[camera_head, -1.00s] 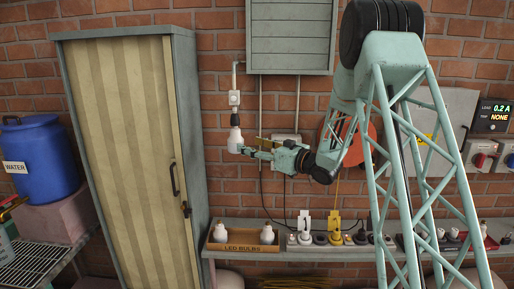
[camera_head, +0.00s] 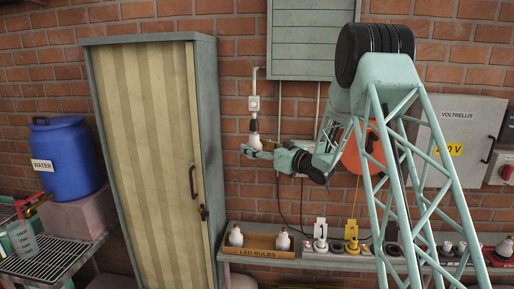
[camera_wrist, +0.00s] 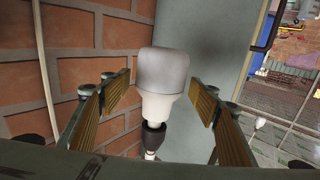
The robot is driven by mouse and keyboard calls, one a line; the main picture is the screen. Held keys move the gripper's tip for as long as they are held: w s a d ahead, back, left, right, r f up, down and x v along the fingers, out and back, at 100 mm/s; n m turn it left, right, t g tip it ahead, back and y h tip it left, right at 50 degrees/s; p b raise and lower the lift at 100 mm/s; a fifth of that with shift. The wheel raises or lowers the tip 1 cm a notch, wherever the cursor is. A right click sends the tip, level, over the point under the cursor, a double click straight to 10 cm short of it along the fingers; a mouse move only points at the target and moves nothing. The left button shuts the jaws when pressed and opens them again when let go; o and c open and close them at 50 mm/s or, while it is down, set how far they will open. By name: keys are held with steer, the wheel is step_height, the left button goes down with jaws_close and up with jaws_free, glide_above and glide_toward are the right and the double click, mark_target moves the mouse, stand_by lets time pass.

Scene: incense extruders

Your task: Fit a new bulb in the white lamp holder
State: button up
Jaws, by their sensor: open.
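The white lamp holder (camera_head: 254,104) is on the brick wall at the end of a pipe, with a dark socket below it. My gripper (camera_head: 250,150) is at the bulb's height. In the wrist view its two tan-padded fingers (camera_wrist: 160,95) are open, one on each side of the bulb, with gaps visible. How far the bulb is seated is hidden.
A wooden tray labelled LED BULBS (camera_head: 258,252) holds two bulbs on the shelf below. Plugs and sockets (camera_head: 337,246) sit to its right. A tall cabinet (camera_head: 150,160) stands left of the lamp, and a grey shuttered box (camera_head: 312,40) hangs above right.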

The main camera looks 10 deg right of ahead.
steer(key=shift+c, duration=0.4)
steer(key=c, duration=0.9)
steer(key=shift+w+d+n+g+y+p, duration=0.1)
steer(key=shift+n+g+y+p, duration=1.25)
steer(key=shift+n+g+y, duration=0.45)
stand_by(0.6)
steer(key=o, duration=0.9)
steer(key=shift+o, duration=0.2)
steer(key=shift+d, duration=0.1)
steer(key=v, duration=1.2)
